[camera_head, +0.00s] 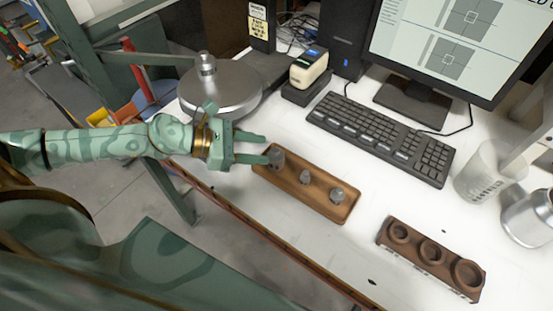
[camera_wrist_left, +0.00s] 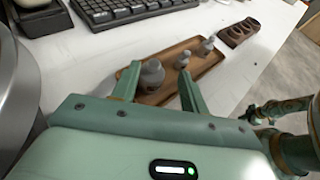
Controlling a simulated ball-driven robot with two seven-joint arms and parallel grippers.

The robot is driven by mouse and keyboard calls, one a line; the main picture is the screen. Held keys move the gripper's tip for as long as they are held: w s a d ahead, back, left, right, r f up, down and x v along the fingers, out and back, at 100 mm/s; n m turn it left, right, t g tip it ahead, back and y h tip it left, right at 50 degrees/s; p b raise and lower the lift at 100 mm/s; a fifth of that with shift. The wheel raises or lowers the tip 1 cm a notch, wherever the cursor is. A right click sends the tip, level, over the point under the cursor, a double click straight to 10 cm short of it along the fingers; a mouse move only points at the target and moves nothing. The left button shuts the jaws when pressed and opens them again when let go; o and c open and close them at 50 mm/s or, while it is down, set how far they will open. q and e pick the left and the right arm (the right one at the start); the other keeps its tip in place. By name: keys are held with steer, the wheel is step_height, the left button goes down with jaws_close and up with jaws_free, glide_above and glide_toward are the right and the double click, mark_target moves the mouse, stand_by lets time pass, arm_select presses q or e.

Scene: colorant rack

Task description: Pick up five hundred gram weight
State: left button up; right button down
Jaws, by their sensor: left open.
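A wooden tray (camera_head: 306,207) on the white table holds three grey knobbed weights. No gram marks are legible. My left gripper (camera_head: 266,149) is open and level with the tray's left end. In the left wrist view its fingers (camera_wrist_left: 160,79) lie on either side of the largest weight (camera_wrist_left: 152,75), with no clear grip on it. Part of my other arm (camera_wrist_left: 285,120) shows at right there; its jaws are unclear.
A round metal balance pan (camera_head: 222,90) stands behind my left gripper. A keyboard (camera_head: 380,138), a small label device (camera_head: 308,70) and a monitor (camera_head: 440,45) are behind the tray. A brown holder with round holes (camera_head: 430,257) and a glass beaker (camera_head: 482,175) are to the right.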

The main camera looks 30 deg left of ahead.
mark_target(283, 154)
arm_select(q)
steer(key=shift+x, duration=1.2)
steer(key=x, duration=0.3)
steer(key=p+x, duration=0.1)
steer(key=x, duration=0.1)
steer(key=shift+w+a+f, duration=0.3)
steer(key=shift+f, duration=0.15)
jaws_close()
steer(key=shift+s+f, duration=0.1)
steer(key=shift+s, duration=0.05)
